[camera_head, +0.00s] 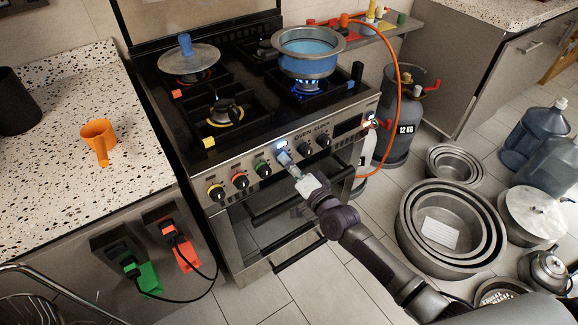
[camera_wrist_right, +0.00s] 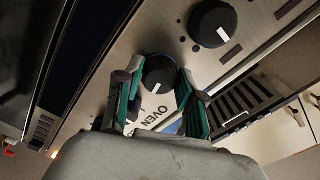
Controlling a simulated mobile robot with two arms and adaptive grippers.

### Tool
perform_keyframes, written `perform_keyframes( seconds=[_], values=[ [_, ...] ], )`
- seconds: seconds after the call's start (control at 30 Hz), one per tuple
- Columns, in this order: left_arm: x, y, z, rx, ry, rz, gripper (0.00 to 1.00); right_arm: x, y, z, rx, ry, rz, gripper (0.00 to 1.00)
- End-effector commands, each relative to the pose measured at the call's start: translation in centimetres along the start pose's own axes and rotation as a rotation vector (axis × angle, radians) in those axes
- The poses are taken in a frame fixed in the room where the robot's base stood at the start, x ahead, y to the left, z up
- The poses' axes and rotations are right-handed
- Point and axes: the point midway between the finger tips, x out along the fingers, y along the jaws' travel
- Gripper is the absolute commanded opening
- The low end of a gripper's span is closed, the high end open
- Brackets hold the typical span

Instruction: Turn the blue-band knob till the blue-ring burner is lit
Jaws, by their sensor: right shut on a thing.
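My right gripper (camera_head: 287,160) is at the stove's front panel, its fingers shut on a knob to the right of the green-band knob (camera_head: 262,167). In the right wrist view, the gripper's teal-padded fingers (camera_wrist_right: 158,90) stand on both sides of this dark knob (camera_wrist_right: 158,74), which has a white mark; its band is mostly hidden. My left gripper is not in view.
Yellow-band (camera_head: 216,191) and red-band (camera_head: 239,180) knobs sit left of the green one. An orange hose (camera_head: 397,90) hangs beside the stove. Metal pots (camera_head: 450,228) stand on the floor at right.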

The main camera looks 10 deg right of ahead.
Motion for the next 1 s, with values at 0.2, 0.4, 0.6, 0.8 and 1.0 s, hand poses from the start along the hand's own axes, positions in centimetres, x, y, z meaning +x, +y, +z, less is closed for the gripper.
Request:
perform_keyframes(
  seconds=[0.2, 0.4, 0.6, 0.8, 1.0],
  values=[
    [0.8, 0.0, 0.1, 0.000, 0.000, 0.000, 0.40, -0.1, 0.2, 0.1, 0.180, -0.001, 0.002, 0.04],
    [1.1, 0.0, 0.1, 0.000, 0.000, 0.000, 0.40, -0.1, 0.2, 0.1, 0.304, 0.000, 0.002, 0.04],
    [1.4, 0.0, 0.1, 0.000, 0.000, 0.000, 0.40, -0.1, 0.2, 0.1, 0.381, -0.001, 0.003, 0.04],
    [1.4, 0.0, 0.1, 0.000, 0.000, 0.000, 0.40, -0.1, 0.1, 0.1, 0.414, -0.001, 0.003, 0.04],
    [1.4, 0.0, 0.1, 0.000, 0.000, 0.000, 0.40, -0.1, 0.1, 0.1, 0.419, -0.001, 0.003, 0.04]
  ],
)
